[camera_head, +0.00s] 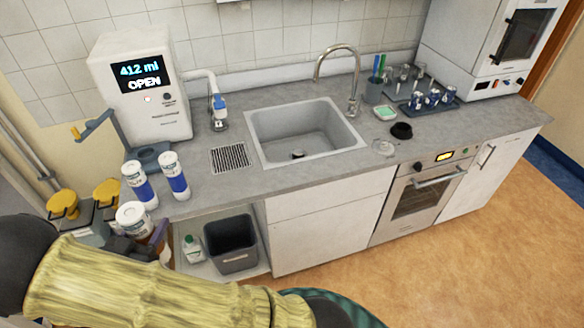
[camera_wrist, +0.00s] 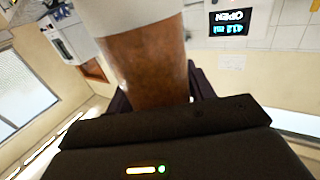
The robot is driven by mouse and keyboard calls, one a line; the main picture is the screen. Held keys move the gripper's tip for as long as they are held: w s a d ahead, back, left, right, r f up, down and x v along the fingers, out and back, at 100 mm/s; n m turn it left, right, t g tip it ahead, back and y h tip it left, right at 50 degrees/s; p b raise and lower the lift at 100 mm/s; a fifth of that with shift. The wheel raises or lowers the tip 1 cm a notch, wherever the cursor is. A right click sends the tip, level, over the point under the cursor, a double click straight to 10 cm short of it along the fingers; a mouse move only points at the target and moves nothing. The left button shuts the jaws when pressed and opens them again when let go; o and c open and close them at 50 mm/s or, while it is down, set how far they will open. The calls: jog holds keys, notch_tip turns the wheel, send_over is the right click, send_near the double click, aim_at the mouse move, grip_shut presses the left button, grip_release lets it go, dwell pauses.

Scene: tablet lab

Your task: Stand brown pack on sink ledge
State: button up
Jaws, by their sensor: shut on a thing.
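The brown pack (camera_wrist: 150,65) fills the middle of the wrist view, brown near my fingers with a white part at its far end. My gripper (camera_wrist: 160,92) is shut on it, with dark purple fingers either side. In the head view my gripper (camera_head: 145,240) is at the lower left, in front of the counter's left end, with a white-topped thing and a little brown showing there. My arm hides part of this area. The sink (camera_head: 258,150) is set into the grey counter, right of the gripper. Its grey ledge strips look bare.
Two blue-and-white bottles (camera_head: 173,176) stand on the counter's left end, near the gripper. Behind are a dispenser (camera_head: 140,100) reading 412 ml OPEN and a drain grille (camera_head: 230,158). A tap (camera_head: 352,85) rises behind the sink. A dark bin (camera_head: 230,242) sits below the counter.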

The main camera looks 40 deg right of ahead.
jog(key=w+d+f+n+t+y+b, duration=0.1)
jog(key=d+f+n+t+y+b, duration=0.1)
jog(key=f, duration=0.7)
jog(key=w+d+f+n+t+y+b, duration=0.2)
jog(key=d+f+n+y+b, duration=0.1)
jog(key=d+f+n+y, duration=0.2)
jog(key=w+d+f+n+t+y+b, duration=0.1)
jog(key=d+f+n+t+y+b, duration=0.2)
jog(key=f, duration=0.9)
jog(key=d+y, duration=0.2)
jog(key=y, duration=0.2)
jog(key=shift+w+f+b, duration=0.3)
jog(key=shift+w+b, duration=0.05)
jog(key=shift+w, duration=0.05)
